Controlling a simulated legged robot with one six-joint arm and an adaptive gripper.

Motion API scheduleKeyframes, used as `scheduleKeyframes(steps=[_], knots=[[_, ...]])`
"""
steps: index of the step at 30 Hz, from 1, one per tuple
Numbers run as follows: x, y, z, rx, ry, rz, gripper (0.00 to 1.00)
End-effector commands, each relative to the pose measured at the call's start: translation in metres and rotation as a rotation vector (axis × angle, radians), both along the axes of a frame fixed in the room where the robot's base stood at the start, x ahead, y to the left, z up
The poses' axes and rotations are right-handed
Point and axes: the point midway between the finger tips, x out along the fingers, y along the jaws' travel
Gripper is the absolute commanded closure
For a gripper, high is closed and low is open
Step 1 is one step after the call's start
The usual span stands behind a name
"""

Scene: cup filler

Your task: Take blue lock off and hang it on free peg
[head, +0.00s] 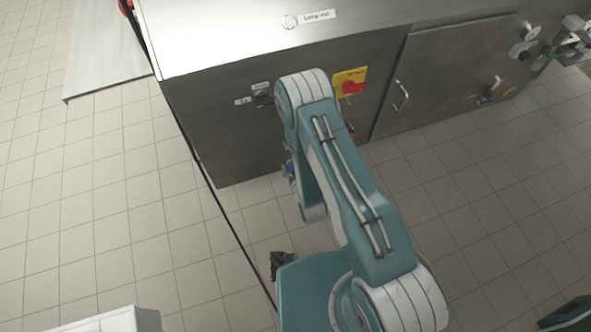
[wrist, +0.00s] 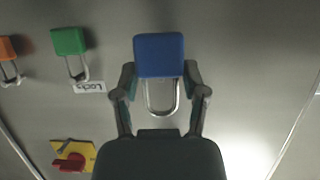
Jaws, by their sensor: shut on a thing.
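In the wrist view, the blue lock (wrist: 159,55) sits between the two fingers of my gripper (wrist: 160,72), which is shut on the sides of its body. Its metal shackle (wrist: 162,102) points down in the picture towards my palm. I cannot tell whether the shackle is around a peg. A green lock (wrist: 68,41) and an orange lock (wrist: 8,48) are to the left, against the grey panel. No free peg can be made out. In the head view, my arm hides most of the gripper area.
A red switch on a yellow plate (wrist: 73,156) is at lower left in the wrist view, and also on the cabinet front in the head view (head: 350,83). The steel cabinet (head: 432,68) has a door handle (head: 402,95). Tiled floor (head: 110,220) is open at left.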

Motion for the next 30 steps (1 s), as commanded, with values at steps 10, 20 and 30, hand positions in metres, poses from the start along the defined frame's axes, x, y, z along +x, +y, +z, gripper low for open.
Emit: scheduleKeyframes(steps=[10, 20, 30], knots=[[0.018, 0.002, -0.001, 0.005, -0.003, 0.0, 0.96], [0.034, 0.009, -0.003, 0.001, -0.002, 0.0, 0.96], [0.05, 0.013, -0.004, 0.003, -0.002, 0.0, 0.96]])
